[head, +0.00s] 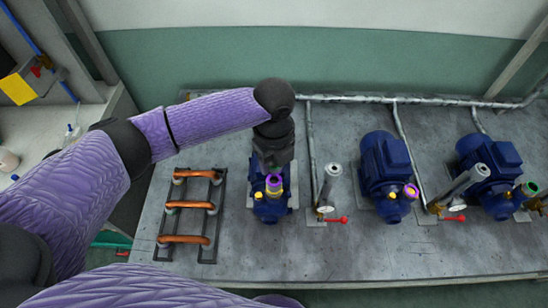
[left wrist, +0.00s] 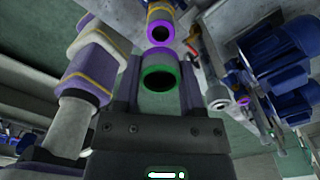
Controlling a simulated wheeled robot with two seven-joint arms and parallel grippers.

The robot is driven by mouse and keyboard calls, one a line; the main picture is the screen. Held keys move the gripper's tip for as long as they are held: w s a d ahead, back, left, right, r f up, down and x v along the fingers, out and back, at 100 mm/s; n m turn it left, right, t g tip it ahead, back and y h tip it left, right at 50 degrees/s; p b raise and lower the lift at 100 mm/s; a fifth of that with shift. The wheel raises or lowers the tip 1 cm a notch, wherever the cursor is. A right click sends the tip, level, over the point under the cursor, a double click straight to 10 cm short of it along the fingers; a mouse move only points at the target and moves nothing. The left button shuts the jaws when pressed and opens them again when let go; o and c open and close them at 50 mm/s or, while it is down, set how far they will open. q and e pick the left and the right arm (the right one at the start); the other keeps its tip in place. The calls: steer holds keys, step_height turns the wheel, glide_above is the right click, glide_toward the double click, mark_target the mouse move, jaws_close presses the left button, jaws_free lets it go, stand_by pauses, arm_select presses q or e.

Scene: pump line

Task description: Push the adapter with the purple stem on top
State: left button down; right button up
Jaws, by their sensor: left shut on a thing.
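My left gripper (head: 272,162) reaches over the leftmost blue pump (head: 268,210). In the left wrist view my gripper (left wrist: 160,85) is shut on a grey cylindrical adapter (left wrist: 160,57) with a green-ringed open end towards the camera. The head view does not show this green end. A purple-ringed stem (head: 274,181) with a yellow band stands on the leftmost pump, just below the gripper. It also shows in the left wrist view (left wrist: 160,33), beyond the adapter. I cannot tell whether adapter and stem touch. My right gripper is not in view.
A middle blue pump (head: 384,165) has a purple-ringed port, and a right pump (head: 487,160) has a green-ringed one. Gauges and red-handled valves stand between the pumps. A rack with copper pipes (head: 187,209) lies left. The bench's front strip (head: 400,262) is clear.

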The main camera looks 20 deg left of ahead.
mark_target(274, 179)
arm_select(q)
step_height(274, 179, down, 3)
steer(key=shift+r+b, duration=0.2)
steer(key=shift+b, duration=0.8)
steer(key=shift+f, duration=0.35)
steer(key=shift+p, duration=0.45)
steer(key=shift+f, duration=0.7)
stand_by(0.4)
